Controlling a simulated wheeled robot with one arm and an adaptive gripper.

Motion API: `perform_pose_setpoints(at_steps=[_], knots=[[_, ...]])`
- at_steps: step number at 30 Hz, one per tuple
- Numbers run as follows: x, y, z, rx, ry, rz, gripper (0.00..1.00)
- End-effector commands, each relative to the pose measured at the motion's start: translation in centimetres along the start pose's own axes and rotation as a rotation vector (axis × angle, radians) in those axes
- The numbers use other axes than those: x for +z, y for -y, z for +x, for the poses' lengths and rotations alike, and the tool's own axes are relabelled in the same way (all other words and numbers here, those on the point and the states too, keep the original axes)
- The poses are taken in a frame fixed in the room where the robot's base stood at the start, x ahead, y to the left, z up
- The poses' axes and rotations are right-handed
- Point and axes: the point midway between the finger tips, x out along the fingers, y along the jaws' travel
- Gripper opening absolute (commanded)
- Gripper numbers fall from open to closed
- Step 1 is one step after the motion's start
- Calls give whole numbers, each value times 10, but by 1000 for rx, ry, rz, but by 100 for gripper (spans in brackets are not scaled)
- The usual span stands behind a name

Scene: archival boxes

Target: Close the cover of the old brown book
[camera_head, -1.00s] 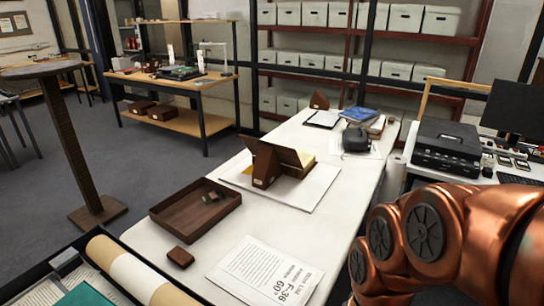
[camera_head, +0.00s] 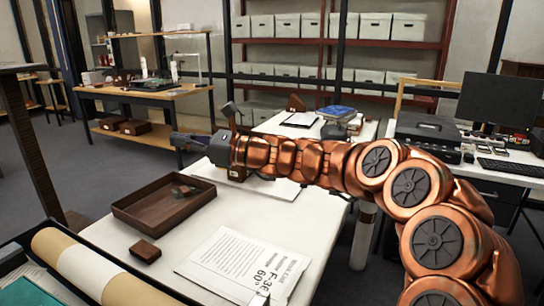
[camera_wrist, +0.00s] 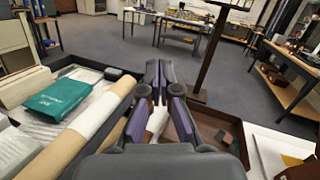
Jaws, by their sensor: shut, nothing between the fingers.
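The old brown book is hidden behind my arm in the head view. In the wrist view, a brown and yellowish piece, seemingly part of the book (camera_wrist: 302,170), shows at the lower right edge, on a white board. That board (camera_head: 272,188) shows below my arm in the head view. My gripper (camera_head: 180,141) points left over the table, beyond the wooden tray, apart from the book. In the wrist view my gripper (camera_wrist: 158,80) is shut, its fingertips together and empty. Whether the cover stands open now cannot be seen.
A brown wooden tray (camera_head: 125,215) holds small blocks. A small brown box (camera_head: 145,250) and a printed sheet (camera_head: 245,262) lie nearer. A long paper roll (camera_head: 95,265) is at the lower left. A blue book (camera_head: 336,111) lies farther back. Floor left of the table is open.

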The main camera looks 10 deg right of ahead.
Motion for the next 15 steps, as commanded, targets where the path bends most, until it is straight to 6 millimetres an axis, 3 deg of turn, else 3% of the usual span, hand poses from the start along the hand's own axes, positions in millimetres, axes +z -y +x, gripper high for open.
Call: perform_pose_setpoints(at_steps=[1,7,12,15], knots=[[-22,28,-4,-65,41,80,0],[-80,142,-43,-324,237,421,0],[-150,227,-105,-534,417,673,0],[-186,262,-143,-632,516,782,0]])
